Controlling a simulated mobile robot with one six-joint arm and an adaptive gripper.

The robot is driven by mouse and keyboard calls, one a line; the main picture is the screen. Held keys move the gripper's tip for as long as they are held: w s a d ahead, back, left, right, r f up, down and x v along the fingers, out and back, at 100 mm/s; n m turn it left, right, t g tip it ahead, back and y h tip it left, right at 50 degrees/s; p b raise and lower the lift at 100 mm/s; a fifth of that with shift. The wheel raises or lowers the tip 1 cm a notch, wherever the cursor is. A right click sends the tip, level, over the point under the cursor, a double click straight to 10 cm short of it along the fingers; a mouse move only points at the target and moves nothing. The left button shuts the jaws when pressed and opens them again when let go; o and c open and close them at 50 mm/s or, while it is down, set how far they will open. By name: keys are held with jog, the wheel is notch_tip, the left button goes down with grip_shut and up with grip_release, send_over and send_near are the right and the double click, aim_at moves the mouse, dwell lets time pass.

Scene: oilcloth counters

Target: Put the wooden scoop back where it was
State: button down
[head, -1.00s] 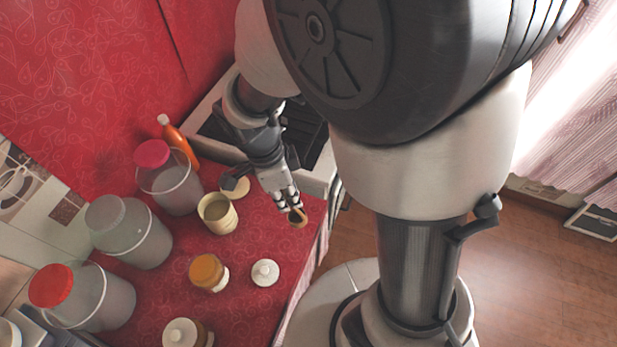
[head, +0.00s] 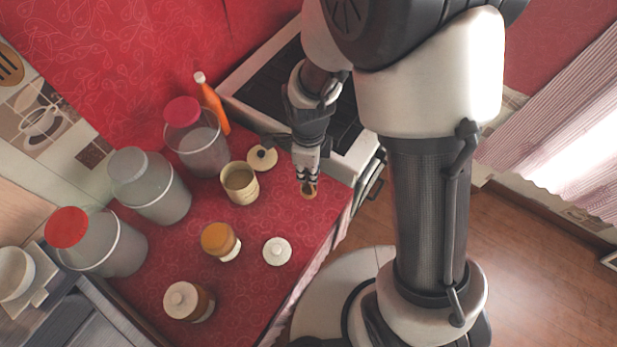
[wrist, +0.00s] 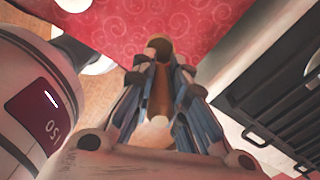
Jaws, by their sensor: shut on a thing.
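My gripper (head: 307,174) is shut on the wooden scoop (head: 309,190) over the red counter, near its front edge. In the wrist view the brown scoop (wrist: 158,92) sits between the fingers, its rounded end towards the red cloth. I cannot tell whether it touches the cloth. An open cream canister (head: 250,194) stands to the left of my gripper, apart from it. A cream lid with a dark knob (head: 262,158) lies behind the canister. The fingers hide part of the scoop.
A black stove (head: 335,120) adjoins the counter behind my gripper. An orange bottle (head: 214,108) and several large jars, one red-lidded (head: 67,228), stand left. A honey-coloured jar (head: 218,240), a small white-lidded jar (head: 277,251) and another lidded jar (head: 186,301) stand in front.

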notch_tip(320, 180, down, 5)
jog(key=shift+f+b, duration=0.2)
jog(key=shift+b, duration=0.6)
jog(key=shift+r, duration=0.1)
jog(key=c, duration=1.6)
grip_release()
